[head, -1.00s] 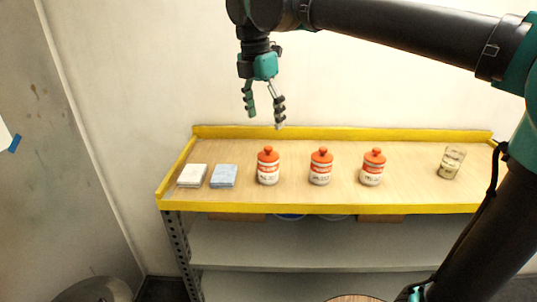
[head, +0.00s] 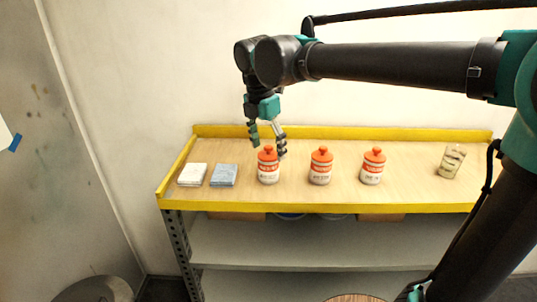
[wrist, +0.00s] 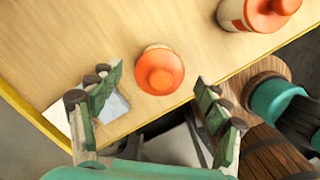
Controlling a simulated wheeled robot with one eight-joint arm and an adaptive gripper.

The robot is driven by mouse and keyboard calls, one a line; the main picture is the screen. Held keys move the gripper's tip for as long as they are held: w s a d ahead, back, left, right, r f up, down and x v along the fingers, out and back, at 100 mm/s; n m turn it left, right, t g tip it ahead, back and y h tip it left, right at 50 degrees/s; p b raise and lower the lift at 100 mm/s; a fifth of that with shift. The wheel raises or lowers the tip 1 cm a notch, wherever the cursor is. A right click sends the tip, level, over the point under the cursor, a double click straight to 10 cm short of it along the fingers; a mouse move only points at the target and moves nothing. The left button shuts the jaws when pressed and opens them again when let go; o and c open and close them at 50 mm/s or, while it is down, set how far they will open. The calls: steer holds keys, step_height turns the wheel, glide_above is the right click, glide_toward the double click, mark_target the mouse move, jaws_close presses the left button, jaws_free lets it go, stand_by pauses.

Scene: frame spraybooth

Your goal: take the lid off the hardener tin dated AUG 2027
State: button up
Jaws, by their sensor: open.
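Three white tins with orange knobbed lids stand upright in a row on the shelf top: a left tin (head: 268,174), a middle tin (head: 320,174) and a right tin (head: 372,174). All three lids are on. The date print is too small to read, so I cannot tell which is AUG 2027. My gripper (head: 268,150) is open, pointing down just above and around the top of the left tin. In the wrist view the left tin's lid (wrist: 160,71) lies just beyond the open fingertips (wrist: 158,80). A neighbouring tin (wrist: 250,14) is at the upper right.
A white pad (head: 192,175) and a blue pad (head: 224,175) lie left of the tins. A glass jar (head: 450,163) stands at the right. A yellow raised edge (head: 340,132) runs along the back. Bare wood lies between the right tin and the jar.

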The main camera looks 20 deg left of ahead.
steer(key=c, duration=0.9)
steer(key=shift+o, duration=0.2)
steer(key=shift+r, duration=0.15)
